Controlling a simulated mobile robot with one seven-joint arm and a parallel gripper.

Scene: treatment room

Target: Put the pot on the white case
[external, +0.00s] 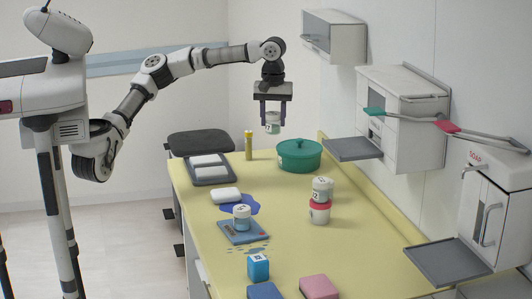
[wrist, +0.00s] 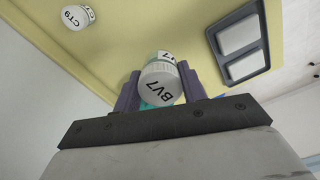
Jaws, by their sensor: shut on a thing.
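My gripper (external: 273,108) is shut on a small white pot and holds it in the air above the far part of the yellow table. The held pot (external: 273,125) has a pale green band and a dark label. In the wrist view its label reads BV7 (wrist: 161,85), between the two purple fingers. A small white rounded case (external: 226,195) lies on the table by a blue patch, left of and nearer than the held pot. Nothing rests on it.
A green lidded pan (external: 299,155) and a yellow tube (external: 249,145) stand at the far end. A dark tray (external: 212,180) holds white blocks. White jars stand on a blue slab (external: 243,232) and on a red-lidded jar (external: 319,212). Wall cabinets (external: 402,110) line the right.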

